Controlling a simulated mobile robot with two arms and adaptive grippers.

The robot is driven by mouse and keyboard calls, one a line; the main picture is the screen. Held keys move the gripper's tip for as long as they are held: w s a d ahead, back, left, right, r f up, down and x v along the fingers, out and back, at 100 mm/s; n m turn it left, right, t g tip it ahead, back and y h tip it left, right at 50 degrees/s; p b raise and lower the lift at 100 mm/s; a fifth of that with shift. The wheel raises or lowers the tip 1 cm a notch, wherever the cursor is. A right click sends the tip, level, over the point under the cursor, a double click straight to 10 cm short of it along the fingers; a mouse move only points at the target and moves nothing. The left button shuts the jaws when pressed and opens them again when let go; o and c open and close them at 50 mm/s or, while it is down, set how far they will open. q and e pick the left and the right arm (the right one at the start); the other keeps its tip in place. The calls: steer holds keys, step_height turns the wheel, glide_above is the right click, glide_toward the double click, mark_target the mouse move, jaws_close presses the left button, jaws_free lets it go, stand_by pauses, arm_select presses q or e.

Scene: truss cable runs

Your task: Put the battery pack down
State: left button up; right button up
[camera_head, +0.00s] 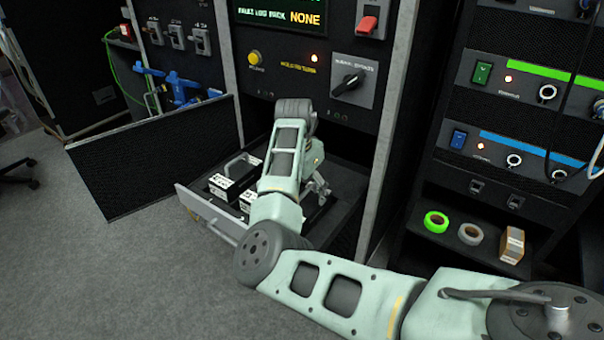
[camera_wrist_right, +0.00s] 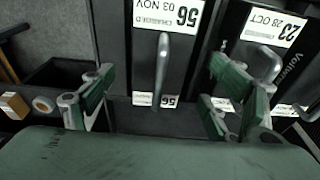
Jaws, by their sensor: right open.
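A dark battery pack (camera_wrist_right: 142,50) with a white label reading 56, 03 NOV and a grey loop handle (camera_wrist_right: 162,70) is in the middle of the right wrist view. My right gripper (camera_wrist_right: 160,82) is open, its green-padded fingers on either side of this handle and apart from it. A second pack (camera_wrist_right: 262,65), labelled 23, 28 OCT, is to the right. In the head view, the packs (camera_head: 222,184) sit in an open drawer (camera_head: 208,210), partly hidden by my right arm. My right gripper (camera_head: 318,184) is over the drawer's right part. My left gripper is out of view.
A dark panel door (camera_head: 150,165) stands open left of the drawer. The screen (camera_head: 290,17) above reads NONE. A shelf at right holds a green tape roll (camera_head: 436,221), a grey roll (camera_head: 470,234) and a small box (camera_head: 511,245).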

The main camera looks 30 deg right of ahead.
steer(key=r, duration=0.4)
steer(key=a+r, duration=0.1)
steer(key=r, duration=0.1)
steer(key=shift+s+p, duration=0.2)
steer(key=shift+p, duration=0.2)
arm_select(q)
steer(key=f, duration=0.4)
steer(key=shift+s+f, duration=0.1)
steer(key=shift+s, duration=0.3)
arm_select(e)
steer(key=shift+d, duration=0.1)
steer(key=shift+c, duration=0.5)
